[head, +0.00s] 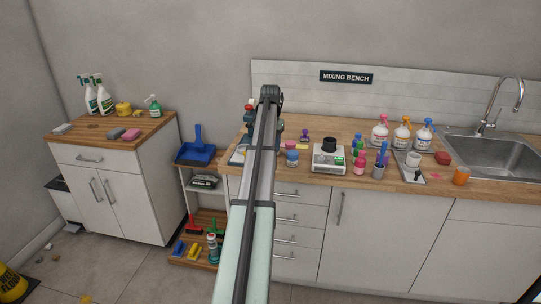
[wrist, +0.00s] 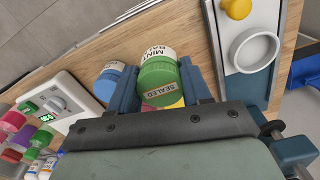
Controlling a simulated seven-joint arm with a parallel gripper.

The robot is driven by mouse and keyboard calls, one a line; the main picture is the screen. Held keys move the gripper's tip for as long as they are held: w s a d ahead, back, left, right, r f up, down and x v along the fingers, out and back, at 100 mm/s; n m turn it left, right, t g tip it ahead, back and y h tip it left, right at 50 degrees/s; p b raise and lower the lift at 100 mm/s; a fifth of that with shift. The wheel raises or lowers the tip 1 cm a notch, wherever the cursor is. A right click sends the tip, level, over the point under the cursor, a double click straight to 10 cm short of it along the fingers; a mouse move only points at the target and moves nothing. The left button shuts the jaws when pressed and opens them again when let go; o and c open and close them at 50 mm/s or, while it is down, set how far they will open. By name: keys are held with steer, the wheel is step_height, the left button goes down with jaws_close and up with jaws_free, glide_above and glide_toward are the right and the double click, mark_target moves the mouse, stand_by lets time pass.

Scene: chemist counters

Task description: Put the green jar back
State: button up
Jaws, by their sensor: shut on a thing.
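The green jar (wrist: 159,78) has a green lid reading "SEALED" and a white label with "MINT" on it. It sits between the two blue-grey fingers of my gripper (wrist: 161,88) in the wrist view, and the gripper is shut on it. The jar is tilted in the picture, over the wooden counter. In the head view my own arm hides the gripper and the jar. I cannot tell how high the jar is above the counter.
A blue-lidded jar (wrist: 110,85) is just left of my gripper, with a scale (wrist: 50,100) beyond it. A board with a white ring-shaped dish (wrist: 255,50) lies to the right. Bottles (head: 402,135) and a sink (head: 497,153) are farther right on the wooden counter (head: 345,128).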

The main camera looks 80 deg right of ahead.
steer(key=shift+f, duration=2.2)
steer(key=shift+f, duration=0.15)
steer(key=o, duration=1.2)
steer(key=shift+c, duration=0.2)
step_height(320, 180, up, 12)
steer(key=shift+r, duration=0.15)
steer(key=shift+w, duration=0.1)
